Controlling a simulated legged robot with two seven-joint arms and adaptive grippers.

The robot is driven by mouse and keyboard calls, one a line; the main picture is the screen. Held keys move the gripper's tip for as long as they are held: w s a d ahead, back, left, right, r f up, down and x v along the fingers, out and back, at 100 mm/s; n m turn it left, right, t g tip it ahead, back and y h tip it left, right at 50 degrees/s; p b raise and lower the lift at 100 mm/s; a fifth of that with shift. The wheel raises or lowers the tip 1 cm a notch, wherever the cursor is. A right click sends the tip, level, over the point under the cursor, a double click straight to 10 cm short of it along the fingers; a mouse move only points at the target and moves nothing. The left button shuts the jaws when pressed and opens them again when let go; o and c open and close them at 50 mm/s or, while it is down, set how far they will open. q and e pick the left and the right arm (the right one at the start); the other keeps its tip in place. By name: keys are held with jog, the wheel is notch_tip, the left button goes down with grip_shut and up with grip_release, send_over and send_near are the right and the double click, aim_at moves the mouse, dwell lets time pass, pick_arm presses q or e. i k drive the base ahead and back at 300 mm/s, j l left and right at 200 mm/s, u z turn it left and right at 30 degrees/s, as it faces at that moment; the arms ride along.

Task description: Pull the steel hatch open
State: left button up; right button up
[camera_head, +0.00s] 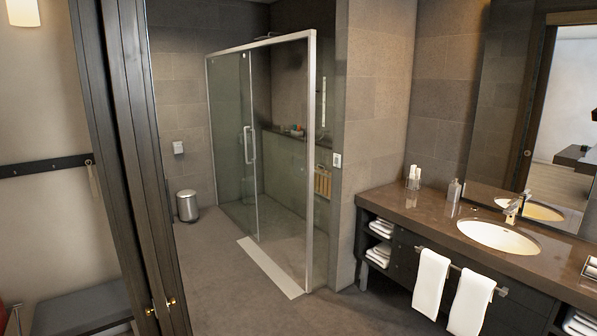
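No plain steel hatch shows in this view. The nearest match is the shower's glass door (231,150), set in a steel frame (311,160) near the middle of the picture. It has a vertical bar handle (249,144) and looks closed, though the clear glass makes this hard to tell. A small steel bin (187,206) with a lid stands on the floor left of the shower. Neither of my grippers is in view.
A dark wooden door (130,150) with brass knobs stands at the near left. A vanity counter (430,213) with a basin (498,237), towels (431,283) and bottles fills the right. The floor (225,290) between them is clear up to the shower's pale sill (268,267).

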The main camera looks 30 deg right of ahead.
aim_at(300, 170)
jog(key=i+l+z, duration=0.8)
jog(key=i, duration=0.25)
jog(key=i+l+z, duration=0.2)
jog(key=i, duration=0.3)
jog(key=i+l+z, duration=0.2)
jog(key=i, duration=0.25)
jog(key=i+j+u, duration=0.2)
jog(key=i+u, duration=0.2)
jog(key=i, duration=0.25)
jog(key=i+u, duration=0.45)
jog(key=i, duration=0.15)
jog(key=i+l+u, duration=0.2)
jog(key=i+u, duration=0.2)
jog(key=i, duration=0.25)
jog(key=i+j, duration=0.1)
jog(key=i, duration=1)
jog(key=i+j+z, duration=0.1)
jog(key=i, duration=0.95)
jog(key=i+l+z, duration=0.1)
jog(key=i+z, duration=0.35)
jog(key=i+j+z, duration=0.1)
jog(key=i+z, duration=0.3)
jog(key=i+j+z, duration=0.25)
jog(key=i+z, duration=0.2)
jog(key=i, duration=0.15)
jog(key=i+l+z, duration=0.2)
jog(key=i, duration=0.25)
jog(key=i+l+z, duration=0.2)
jog(key=i, duration=0.25)
jog(key=j, duration=0.1)
